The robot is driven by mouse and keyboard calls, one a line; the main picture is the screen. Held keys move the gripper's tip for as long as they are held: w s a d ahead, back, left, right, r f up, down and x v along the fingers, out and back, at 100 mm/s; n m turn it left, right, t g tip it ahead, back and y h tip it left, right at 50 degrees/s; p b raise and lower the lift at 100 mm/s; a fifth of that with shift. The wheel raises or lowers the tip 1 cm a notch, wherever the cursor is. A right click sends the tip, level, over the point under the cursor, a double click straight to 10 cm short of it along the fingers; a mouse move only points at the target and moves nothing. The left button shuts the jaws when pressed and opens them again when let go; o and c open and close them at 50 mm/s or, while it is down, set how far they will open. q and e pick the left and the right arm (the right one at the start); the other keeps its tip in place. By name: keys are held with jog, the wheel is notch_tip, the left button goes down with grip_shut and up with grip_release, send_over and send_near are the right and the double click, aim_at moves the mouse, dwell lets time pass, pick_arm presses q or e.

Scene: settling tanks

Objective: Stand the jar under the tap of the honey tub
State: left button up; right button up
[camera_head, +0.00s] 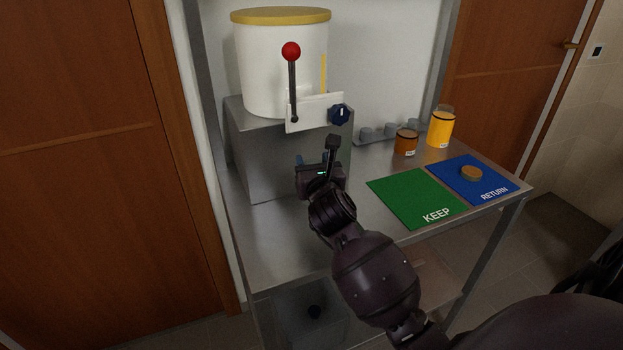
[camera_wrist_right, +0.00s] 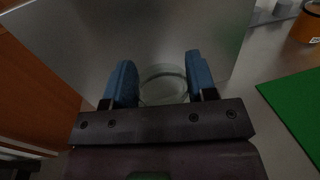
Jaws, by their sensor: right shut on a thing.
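The honey tub (camera_head: 282,65) is a white drum with a yellow lid, standing on a grey metal block (camera_head: 262,160). My right gripper (camera_head: 318,163) is below the plate, in front of the block. In the right wrist view its blue fingers (camera_wrist_right: 163,85) are shut on a clear glass jar (camera_wrist_right: 163,76), whose round rim shows between them. The head view hides the jar behind the gripper. My left gripper is out of view.
A green KEEP mat (camera_head: 410,200) and a blue RETURN mat (camera_head: 500,183) with a round brown lid (camera_head: 471,172) lie at right. Amber jar (camera_head: 405,143), yellow jar (camera_head: 441,128) and small grey pieces (camera_head: 390,131) stand behind. The front-left tabletop is clear.

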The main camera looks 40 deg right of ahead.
notch_tip(320, 180, down, 4)
jog(key=shift+w+f+b, duration=0.15)
jog(key=shift+b, duration=0.6)
jog(key=shift+c, duration=0.5)
jog(key=o, duration=1.1)
jog(key=shift+c, duration=0.2)
jog(key=o, duration=0.6)
jog(key=shift+c, duration=0.2)
jog(key=p+v, duration=0.1)
jog(key=v, duration=1)
jog(key=shift+s+a, duration=0.2)
jog(key=shift+s, duration=0.25)
